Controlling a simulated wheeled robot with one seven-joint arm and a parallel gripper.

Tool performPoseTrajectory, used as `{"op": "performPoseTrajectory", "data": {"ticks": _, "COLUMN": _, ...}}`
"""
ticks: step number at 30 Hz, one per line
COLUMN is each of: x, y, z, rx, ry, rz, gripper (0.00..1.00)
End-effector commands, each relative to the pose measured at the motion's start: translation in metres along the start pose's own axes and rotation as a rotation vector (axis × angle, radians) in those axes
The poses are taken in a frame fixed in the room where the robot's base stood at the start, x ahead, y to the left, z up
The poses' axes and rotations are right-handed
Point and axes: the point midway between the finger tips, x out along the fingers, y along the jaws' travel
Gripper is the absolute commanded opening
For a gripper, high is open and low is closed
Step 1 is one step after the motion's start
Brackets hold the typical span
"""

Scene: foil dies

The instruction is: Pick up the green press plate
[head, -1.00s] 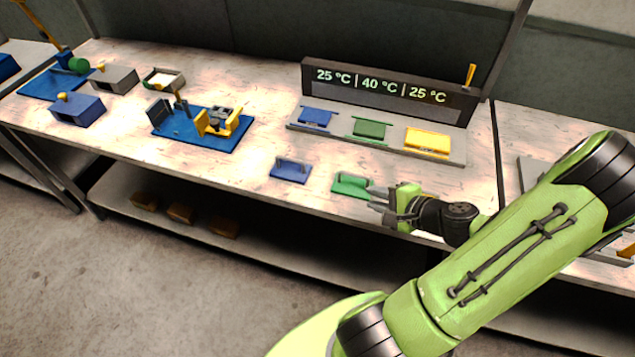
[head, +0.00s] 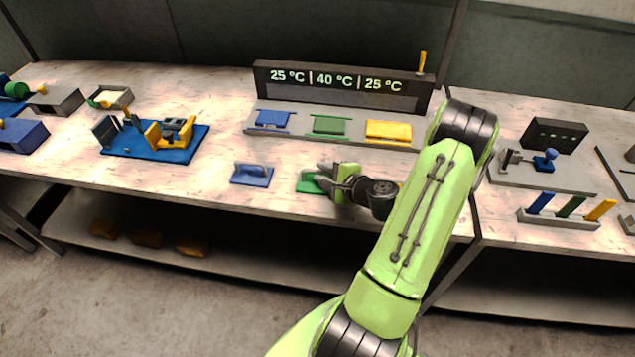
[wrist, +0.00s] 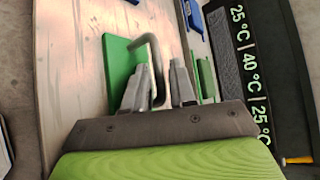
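The green press plate (head: 306,185) lies on the table near its front edge, partly hidden by my gripper in the head view. In the wrist view the green plate (wrist: 117,68) shows with its grey bent handle (wrist: 157,62). My gripper (head: 325,178) is at the plate. In the wrist view my gripper's two fingers (wrist: 160,82) are apart, with part of the handle showing between them. I see no clear contact between fingers and handle.
A blue plate with a handle (head: 252,174) lies just left. Behind stands a grey rack (head: 290,133) with blue, green and yellow pieces under a temperature sign (head: 345,85). A blue-based fixture (head: 150,150) is further left. Bare tabletop lies between blue plate and rack.

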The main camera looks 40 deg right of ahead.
Motion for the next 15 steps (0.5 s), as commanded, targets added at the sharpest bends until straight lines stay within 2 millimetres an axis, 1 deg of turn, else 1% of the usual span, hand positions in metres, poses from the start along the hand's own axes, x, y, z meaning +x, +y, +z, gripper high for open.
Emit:
{"op": "performPoseTrajectory", "data": {"ticks": 1, "x": 0.011, "y": 0.001, "z": 0.002, "rx": -0.004, "ry": -0.006, "rz": 0.002, "gripper": 0.25}}
{"op": "performPoseTrajectory", "data": {"ticks": 3, "x": 0.025, "y": 0.003, "z": 0.003, "rx": -0.004, "ry": -0.006, "rz": 0.002, "gripper": 0.25}}
{"op": "performPoseTrajectory", "data": {"ticks": 6, "x": 0.038, "y": 0.002, "z": 0.002, "rx": -0.003, "ry": -0.003, "rz": 0.002, "gripper": 0.25}}
{"op": "performPoseTrajectory", "data": {"ticks": 9, "x": 0.041, "y": 0.002, "z": 0.002, "rx": -0.002, "ry": -0.001, "rz": 0.001, "gripper": 0.25}}
{"op": "performPoseTrajectory", "data": {"ticks": 13, "x": 0.041, "y": 0.002, "z": 0.001, "rx": -0.001, "ry": -0.001, "rz": 0.001, "gripper": 0.25}}
{"op": "performPoseTrajectory", "data": {"ticks": 14, "x": 0.041, "y": 0.002, "z": 0.001, "rx": -0.001, "ry": -0.001, "rz": 0.001, "gripper": 0.22}}
{"op": "performPoseTrajectory", "data": {"ticks": 15, "x": 0.041, "y": 0.002, "z": 0.001, "rx": -0.001, "ry": -0.001, "rz": 0.001, "gripper": 0.16}}
